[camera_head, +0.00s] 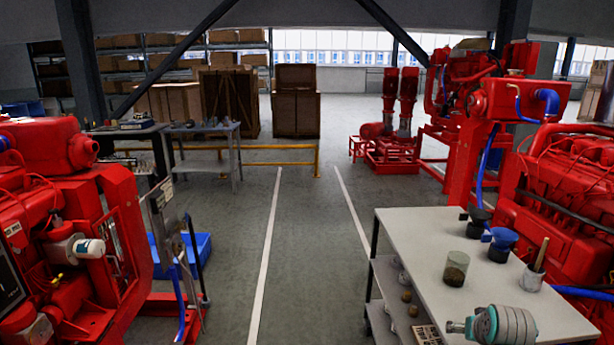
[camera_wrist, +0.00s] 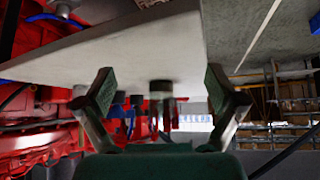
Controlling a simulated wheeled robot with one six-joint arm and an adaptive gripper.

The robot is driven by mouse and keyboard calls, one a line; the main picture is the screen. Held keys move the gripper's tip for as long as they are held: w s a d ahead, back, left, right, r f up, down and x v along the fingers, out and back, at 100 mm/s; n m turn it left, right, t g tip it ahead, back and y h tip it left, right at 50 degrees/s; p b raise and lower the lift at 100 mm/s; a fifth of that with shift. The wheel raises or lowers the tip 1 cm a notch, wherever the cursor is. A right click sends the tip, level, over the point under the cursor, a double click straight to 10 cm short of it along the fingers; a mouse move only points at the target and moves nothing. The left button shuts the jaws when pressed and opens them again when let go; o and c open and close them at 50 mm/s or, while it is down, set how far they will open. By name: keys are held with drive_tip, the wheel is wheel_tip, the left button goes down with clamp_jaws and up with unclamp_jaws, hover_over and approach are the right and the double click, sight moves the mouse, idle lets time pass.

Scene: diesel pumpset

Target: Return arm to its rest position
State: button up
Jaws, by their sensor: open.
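My gripper (camera_wrist: 160,88) shows in the wrist view, its two green-padded fingers spread wide apart. Nothing is held between them. The wrist view is upside down and looks along the pale table top (camera_wrist: 110,48). A jar (camera_wrist: 161,88) shows beyond the fingers, in the gap between them and apart from both.
The grey table (camera_head: 425,235) at the right bears a glass beaker (camera_head: 456,268), dark-and-blue containers (camera_head: 500,246), a cup with a stick (camera_head: 533,278) and a teal-and-grey rounded part (camera_head: 502,325). Red engines (camera_head: 65,225) flank a clear aisle (camera_head: 305,265). A blue tray (camera_head: 205,244) lies left.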

drive_tip(key=s+a+f+t, duration=0.1)
drive_tip(key=s+a+f, duration=0.4)
drive_tip(key=f, duration=0.3)
drive_tip(key=s+a+f+n+t, duration=0.1)
drive_tip(key=s+a+f, duration=0.25)
drive_tip(key=s, duration=0.35)
drive_tip(key=s+a+f+t, duration=0.1)
drive_tip(key=s+a+f, duration=0.25)
drive_tip(key=s, duration=0.35)
drive_tip(key=s+a+f+n+t, duration=0.1)
drive_tip(key=s+a+f, duration=0.25)
drive_tip(key=s, duration=0.45)
drive_tip(key=s+a+r+t, duration=0.1)
drive_tip(key=s+a+r, duration=0.1)
drive_tip(key=s+r, duration=0.3)
drive_tip(key=s+a+r+n+t+y, duration=0.1)
drive_tip(key=s+r, duration=0.5)
drive_tip(key=s, duration=0.6)
drive_tip(key=s+a+r+t+y, duration=0.1)
drive_tip(key=s+a+r, duration=0.2)
drive_tip(key=s, duration=0.6)
wheel_tip(320, 180, up, 3)
drive_tip(key=shift+s+a+f, duration=0.2)
drive_tip(key=shift+s+a, duration=0.05)
drive_tip(key=shift+a, duration=0.15)
